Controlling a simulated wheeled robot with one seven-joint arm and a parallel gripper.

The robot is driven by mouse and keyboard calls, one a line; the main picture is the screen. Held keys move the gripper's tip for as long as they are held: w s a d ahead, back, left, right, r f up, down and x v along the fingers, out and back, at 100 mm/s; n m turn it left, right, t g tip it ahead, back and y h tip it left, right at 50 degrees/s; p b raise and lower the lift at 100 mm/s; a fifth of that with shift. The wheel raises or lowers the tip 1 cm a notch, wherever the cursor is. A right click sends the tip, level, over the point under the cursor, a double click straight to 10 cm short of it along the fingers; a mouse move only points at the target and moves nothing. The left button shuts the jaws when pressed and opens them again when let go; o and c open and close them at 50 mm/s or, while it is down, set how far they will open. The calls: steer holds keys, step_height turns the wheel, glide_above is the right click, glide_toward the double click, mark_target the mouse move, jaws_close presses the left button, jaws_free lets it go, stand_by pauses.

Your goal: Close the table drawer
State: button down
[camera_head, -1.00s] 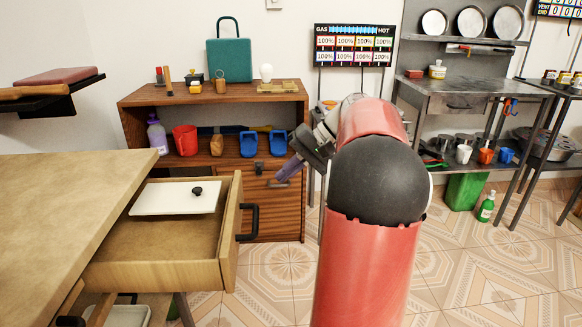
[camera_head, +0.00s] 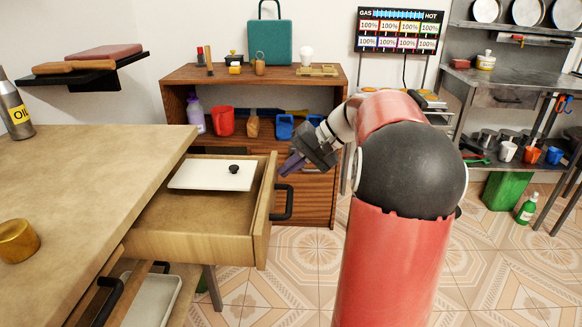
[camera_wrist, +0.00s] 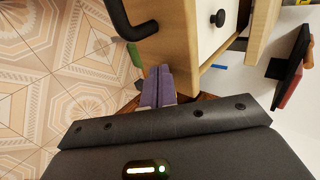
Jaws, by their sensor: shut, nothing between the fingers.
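The table drawer (camera_head: 190,243) is pulled out from the right side of the wooden table (camera_head: 75,190). A white board with a black knob (camera_head: 213,176) lies inside it. The drawer's front carries a black handle (camera_head: 284,203), which also shows at the top of the wrist view (camera_wrist: 128,22). My gripper (camera_head: 287,170), with purple fingers, is just right of the drawer front, near its far end and above the handle. In the wrist view my gripper (camera_wrist: 158,76) is shut and empty, its fingertips close to the drawer's edge. I cannot tell whether they touch it.
A second black handle (camera_head: 108,300) and a white tray (camera_head: 157,300) are below the drawer. A gold cylinder (camera_head: 17,241) and an oil bottle (camera_head: 15,108) stand on the table. A wooden cabinet (camera_head: 320,205) stands behind. Tiled floor (camera_head: 285,285) is clear right of the drawer.

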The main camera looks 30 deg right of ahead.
mark_target(191, 164)
steer(key=w+a, duration=0.4)
steer(key=a, duration=0.2)
steer(key=w+a+p, duration=0.1)
steer(key=w+a, duration=0.3)
steer(key=a, duration=0.2)
steer(key=w+a+p, duration=0.1)
steer(key=w+a, duration=0.3)
steer(key=a, duration=0.3)
steer(key=shift+w, duration=0.35)
steer(key=shift+w+a+r, duration=0.1)
steer(key=shift+w+a, duration=0.05)
steer(key=shift+a, duration=0.15)
